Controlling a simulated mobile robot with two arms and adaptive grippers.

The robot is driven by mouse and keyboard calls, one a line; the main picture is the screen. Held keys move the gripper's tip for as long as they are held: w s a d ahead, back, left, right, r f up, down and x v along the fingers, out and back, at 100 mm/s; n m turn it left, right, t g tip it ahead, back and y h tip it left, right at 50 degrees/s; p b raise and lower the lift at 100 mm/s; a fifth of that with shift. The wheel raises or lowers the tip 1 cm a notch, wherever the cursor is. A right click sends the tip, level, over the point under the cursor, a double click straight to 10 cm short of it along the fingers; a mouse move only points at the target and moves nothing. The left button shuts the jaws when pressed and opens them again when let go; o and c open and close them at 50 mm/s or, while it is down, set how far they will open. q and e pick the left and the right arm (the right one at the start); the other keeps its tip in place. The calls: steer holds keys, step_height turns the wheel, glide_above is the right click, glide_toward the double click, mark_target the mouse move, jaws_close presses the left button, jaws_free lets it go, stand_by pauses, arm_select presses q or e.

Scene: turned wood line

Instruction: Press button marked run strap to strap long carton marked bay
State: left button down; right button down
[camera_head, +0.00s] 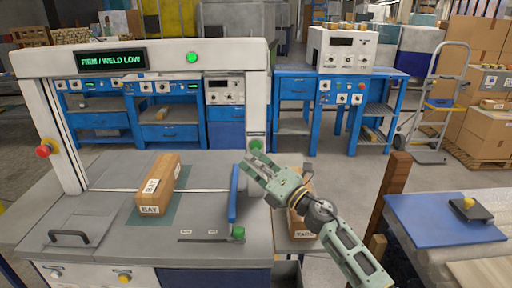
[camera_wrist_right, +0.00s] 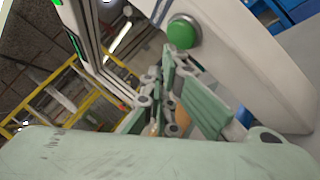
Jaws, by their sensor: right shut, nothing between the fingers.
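The long carton marked BAY (camera_head: 158,183) lies on the grey table of the strapping machine (camera_head: 150,60), under its arch, with a strap line running across the table beside it. A green button (camera_head: 256,146) sits on the arch's right post; its label is too small to read. In the right wrist view the green button (camera_wrist_right: 182,33) is large and close. My right gripper (camera_head: 250,162) is shut and empty, its fingertips just below and in front of the button; I cannot tell whether they touch. My left gripper is not in view.
A red knob (camera_head: 46,148) is on the left post. Another carton (camera_head: 299,222) stands partly behind my right arm. A blue mat (camera_head: 445,218) lies at the right.

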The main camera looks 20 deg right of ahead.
steer(key=shift+w, duration=0.1)
steer(key=shift+w+d, duration=0.1)
steer(key=shift+w, duration=0.2)
steer(key=shift+w+d+b, duration=0.1)
steer(key=shift+w+b, duration=0.25)
steer(key=shift+b, duration=0.1)
stand_by(0.8)
steer(key=shift+s, duration=0.1)
steer(key=shift+s+p, duration=0.45)
steer(key=shift+s, duration=0.25)
steer(key=shift+a, duration=0.2)
steer(key=s+p, duration=0.1)
steer(key=s, duration=0.1)
steer(key=s+a+p, duration=0.1)
steer(key=s, duration=0.1)
steer(key=shift+s+a, duration=0.2)
steer(key=shift+s, duration=0.2)
